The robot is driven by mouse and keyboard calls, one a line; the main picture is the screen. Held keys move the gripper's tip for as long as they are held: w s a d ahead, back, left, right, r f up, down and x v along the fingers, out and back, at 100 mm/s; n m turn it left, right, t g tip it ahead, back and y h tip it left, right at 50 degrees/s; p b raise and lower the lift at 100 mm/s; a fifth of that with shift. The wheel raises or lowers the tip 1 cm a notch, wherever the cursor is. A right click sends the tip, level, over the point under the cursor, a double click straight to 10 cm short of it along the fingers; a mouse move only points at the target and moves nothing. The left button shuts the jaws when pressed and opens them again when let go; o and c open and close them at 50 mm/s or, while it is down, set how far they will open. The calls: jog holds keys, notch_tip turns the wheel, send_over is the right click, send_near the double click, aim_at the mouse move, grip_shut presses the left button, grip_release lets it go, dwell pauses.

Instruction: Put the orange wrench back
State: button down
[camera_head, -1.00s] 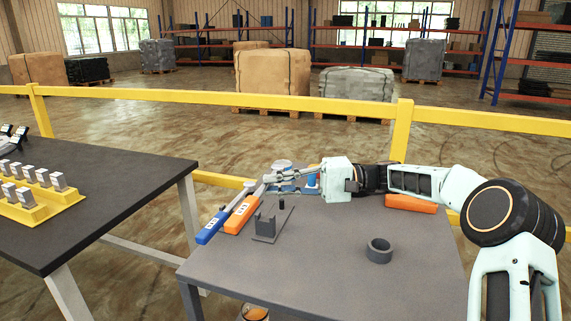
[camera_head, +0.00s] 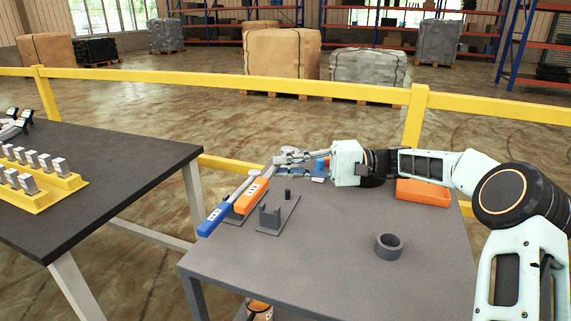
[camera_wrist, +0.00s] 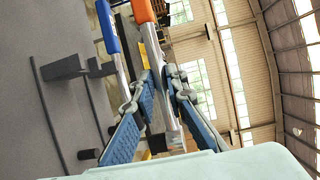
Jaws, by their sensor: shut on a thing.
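The orange wrench has an orange handle (camera_head: 256,190) and a silver shaft. My gripper (camera_head: 280,161) is shut on its shaft and holds it raised above the grey table (camera_head: 330,245). In the wrist view, the orange handle (camera_wrist: 143,10) extends beyond my fingertips (camera_wrist: 158,78), with the shaft between the blue finger pads. The blue wrench (camera_head: 216,220) is beside it to the left, its handle resting near the table's left edge. A grey upright holder (camera_head: 270,217) stands right of the wrenches. A grey holder part (camera_head: 236,215) shows below the orange handle.
A grey ring (camera_head: 388,247) and an orange box (camera_head: 423,192) are on the table's right side. A black table (camera_head: 100,165) with a yellow rack (camera_head: 45,195) stands left, across a gap. A yellow rail (camera_head: 250,85) runs behind. The table's front is clear.

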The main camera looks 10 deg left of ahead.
notch_tip(320, 180, down, 6)
jog(key=b, duration=0.3)
jog(key=shift+r, duration=0.1)
jog(key=shift+p, duration=0.4)
dwell(0.6)
jog(key=shift+f, duration=0.2)
jog(key=shift+f+b, duration=0.7)
jog(key=shift+f, duration=0.65)
jog(key=c, duration=1.8)
grip_release()
jog(key=shift+c, duration=0.2)
